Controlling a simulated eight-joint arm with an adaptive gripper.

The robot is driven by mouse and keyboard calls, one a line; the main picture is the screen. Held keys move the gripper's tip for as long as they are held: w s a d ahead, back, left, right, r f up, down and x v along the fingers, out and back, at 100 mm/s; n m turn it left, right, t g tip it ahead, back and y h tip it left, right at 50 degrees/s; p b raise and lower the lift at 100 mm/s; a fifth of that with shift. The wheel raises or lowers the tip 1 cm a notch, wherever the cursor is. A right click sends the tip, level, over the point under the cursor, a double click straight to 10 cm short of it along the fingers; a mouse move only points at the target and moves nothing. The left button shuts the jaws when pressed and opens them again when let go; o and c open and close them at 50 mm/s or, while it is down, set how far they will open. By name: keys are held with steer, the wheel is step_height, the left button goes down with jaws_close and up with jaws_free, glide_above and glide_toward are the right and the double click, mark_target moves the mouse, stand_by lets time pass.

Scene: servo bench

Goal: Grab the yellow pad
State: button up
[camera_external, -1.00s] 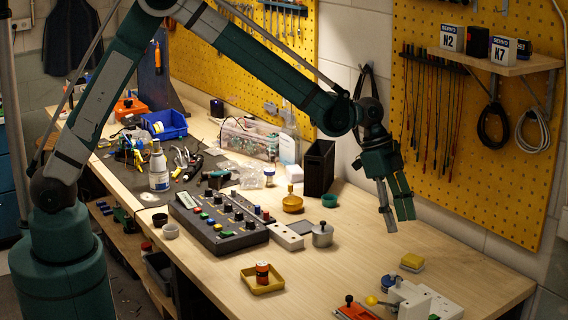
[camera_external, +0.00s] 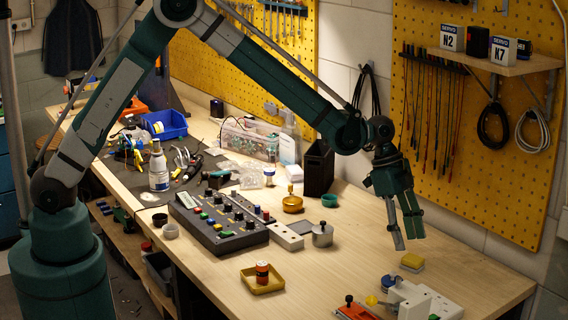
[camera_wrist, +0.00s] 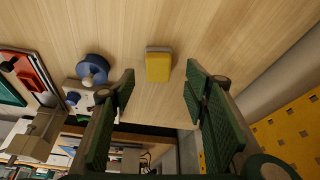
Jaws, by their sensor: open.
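The yellow pad (camera_external: 412,261) is a small block with a grey layer on one side. It lies flat on the right part of the wooden bench in the external view. In the wrist view the yellow pad (camera_wrist: 158,66) shows ahead, between the lines of the two fingers. My gripper (camera_external: 408,243) is above the bench, a little up from the pad and pointing down. In the wrist view my gripper (camera_wrist: 160,78) has its fingers spread wide with nothing between them. The pad appears apart from both fingers.
White and grey boxes (camera_external: 440,303) and an orange device (camera_external: 355,309) stand in front of the pad. A yellow tray (camera_external: 262,284) holds a small jar. A metal pot (camera_external: 322,236) stands left. A yellow pegboard wall (camera_external: 475,120) rises behind. Bare wood surrounds the pad's left side.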

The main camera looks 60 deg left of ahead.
mark_target(412, 257)
steer(key=shift+d+f, duration=0.15)
steer(key=shift+f, duration=0.2)
steer(key=shift+x, duration=2.6)
steer(key=shift+s+d, duration=0.15)
steer(key=c, duration=0.9)
